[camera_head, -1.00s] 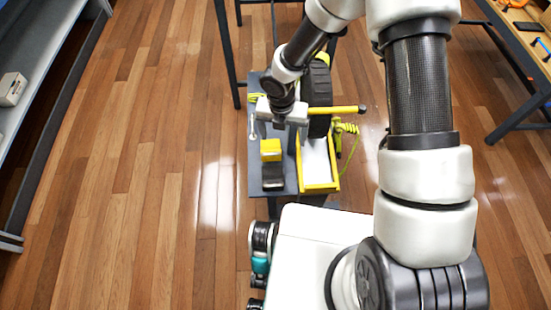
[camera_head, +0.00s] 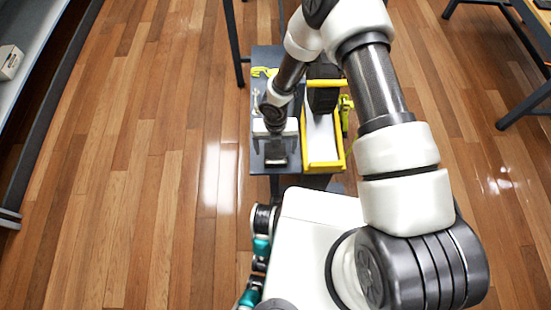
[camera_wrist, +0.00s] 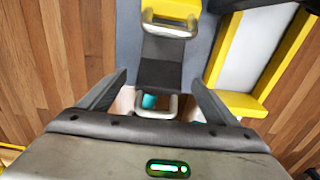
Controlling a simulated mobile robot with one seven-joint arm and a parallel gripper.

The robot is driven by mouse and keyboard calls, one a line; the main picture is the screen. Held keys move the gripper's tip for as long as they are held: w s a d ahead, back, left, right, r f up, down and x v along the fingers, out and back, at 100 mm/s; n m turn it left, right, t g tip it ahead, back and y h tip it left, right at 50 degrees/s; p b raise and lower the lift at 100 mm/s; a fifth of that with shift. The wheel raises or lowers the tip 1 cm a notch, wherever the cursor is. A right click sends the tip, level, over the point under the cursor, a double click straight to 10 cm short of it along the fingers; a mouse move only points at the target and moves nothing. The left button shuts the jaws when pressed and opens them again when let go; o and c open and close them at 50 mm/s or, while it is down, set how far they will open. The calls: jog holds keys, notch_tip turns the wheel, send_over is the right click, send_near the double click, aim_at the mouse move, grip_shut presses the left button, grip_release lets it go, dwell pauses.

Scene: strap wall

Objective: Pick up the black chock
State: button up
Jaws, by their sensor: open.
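The black chock (camera_wrist: 160,66) lies on the grey shelf (camera_wrist: 205,35) in the wrist view, with a metal loop handle at its near end. In the head view the black chock (camera_head: 276,154) sits near the shelf's front edge, just in front of my gripper (camera_head: 275,128). In the wrist view my gripper (camera_wrist: 159,80) is open. Its fingertips are to the left and right of the chock, with a gap on each side. I cannot tell how far above it they are.
A yellow chock (camera_wrist: 172,8) with a metal handle lies just beyond the black one. A yellow-edged tray (camera_head: 341,150) stands to the right, with a black object (camera_head: 323,98) at its far end. Wooden floor (camera_head: 150,150) is open to the left.

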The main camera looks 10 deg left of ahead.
aim_at(275, 154)
jog(key=f, duration=0.1)
jog(key=f+b, duration=0.1)
jog(key=f, duration=0.1)
jog(key=f+b, duration=0.1)
jog(key=f, duration=0.1)
jog(key=shift+s+f, duration=0.15)
jog(key=shift+s, duration=0.1)
jog(key=c, duration=1.4)
jog(key=shift+r, duration=0.25)
